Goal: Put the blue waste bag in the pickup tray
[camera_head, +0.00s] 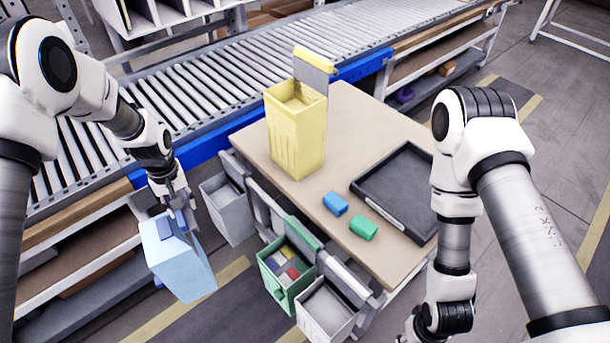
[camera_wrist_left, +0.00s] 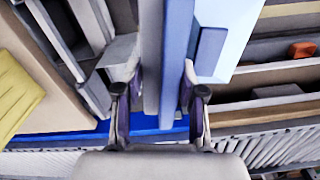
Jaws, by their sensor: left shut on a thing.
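My left gripper (camera_head: 178,207) is shut on the blue-grey upright plate (camera_wrist_left: 165,60) of a light blue bin (camera_head: 182,268). The bin hangs tilted beneath the gripper, left of the table; its pale wall also shows in the left wrist view (camera_wrist_left: 232,30). A small blue block-shaped bag (camera_head: 335,203) lies on the table, outside the black pickup tray (camera_head: 378,205). The tray looks empty. A similar green bag (camera_head: 363,228) lies in front of the blue one. My right gripper (camera_head: 408,336) is mostly cut off at the bottom edge, so its state is unclear.
A yellow bin (camera_head: 297,140) stands on the table (camera_head: 345,115). A grey bin (camera_head: 230,212), a green bin (camera_head: 283,285) with several coloured pieces and a white bin (camera_head: 327,312) hang along the table's left side. A roller conveyor (camera_head: 190,85) runs behind.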

